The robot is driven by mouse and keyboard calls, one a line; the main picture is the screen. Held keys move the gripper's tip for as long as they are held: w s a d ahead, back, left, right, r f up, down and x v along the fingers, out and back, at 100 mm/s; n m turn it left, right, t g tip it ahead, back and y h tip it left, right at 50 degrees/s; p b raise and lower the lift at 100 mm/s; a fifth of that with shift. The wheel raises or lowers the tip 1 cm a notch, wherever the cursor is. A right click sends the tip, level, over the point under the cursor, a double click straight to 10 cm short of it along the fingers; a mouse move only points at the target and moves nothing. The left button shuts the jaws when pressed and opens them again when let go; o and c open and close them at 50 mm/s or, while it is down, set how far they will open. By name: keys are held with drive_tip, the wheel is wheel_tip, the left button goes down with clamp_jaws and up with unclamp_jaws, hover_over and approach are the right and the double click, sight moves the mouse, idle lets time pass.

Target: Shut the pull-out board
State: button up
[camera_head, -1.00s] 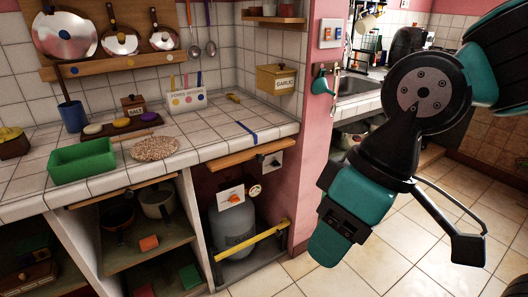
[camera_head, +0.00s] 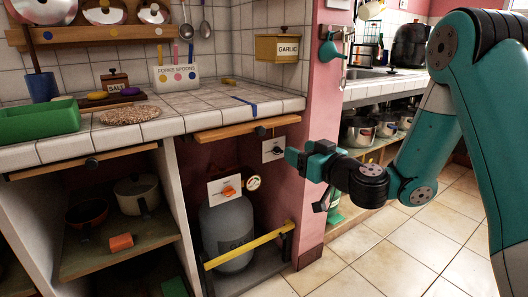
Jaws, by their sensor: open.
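A wooden board (camera_head: 247,130) with a dark knob sits under the counter's front edge, above the gas bottle bay. A strip of its top shows, so it sticks out a little. A second wooden board (camera_head: 60,167) with a dark knob lies under the counter at the left, above the pot shelf. I cannot tell which of the two is the pull-out board. My gripper (camera_head: 298,158) is open and empty, to the right of and a little lower than the right board, apart from it in the picture. Its teal fingers point left.
The tiled counter (camera_head: 205,112) holds a green tray (camera_head: 38,122), a round speckled mat (camera_head: 131,115) and a spoon holder. Below are a gas bottle (camera_head: 228,232) and a yellow bar (camera_head: 250,245). A pink wall edge (camera_head: 313,230) stands behind my gripper. The floor at right is clear.

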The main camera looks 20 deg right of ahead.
drive_tip(key=p, duration=0.8)
approach(262, 131)
drive_tip(key=shift+h, duration=0.3)
drive_tip(key=p+x, duration=0.7)
drive_tip(key=x, duration=0.2)
drive_tip(key=shift+s+a+r, duration=0.1)
drive_tip(key=shift+r, duration=0.05)
